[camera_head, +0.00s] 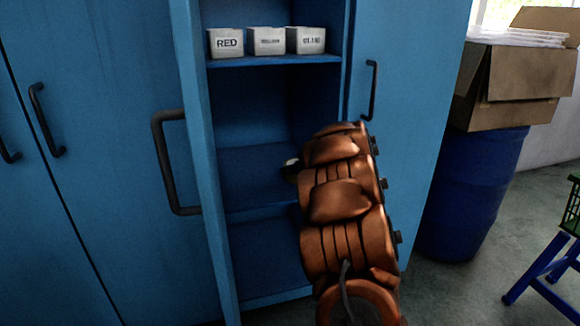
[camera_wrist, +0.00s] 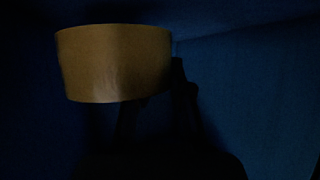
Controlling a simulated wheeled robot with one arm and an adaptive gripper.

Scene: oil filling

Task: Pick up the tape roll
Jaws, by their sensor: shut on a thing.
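The tape roll (camera_wrist: 114,63) is a wide tan-brown band in the upper left of the wrist view. My gripper (camera_wrist: 176,80) is dark and hard to make out, with its fingers at the roll's lower right side. It is shut on the tape roll. In the head view my copper-coloured arm reaches into the open blue cabinet (camera_head: 258,172) and hides most of the gripper. A small pale spot with a dark part shows at the arm's left edge there. I cannot tell whether it is the roll.
White boxes, one marked RED (camera_head: 227,43), stand on the upper shelf (camera_head: 270,61). The cabinet's side frame and handle (camera_head: 163,165) are close on the left. A blue barrel (camera_head: 470,195) with a cardboard box (camera_head: 515,88) stands at the right.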

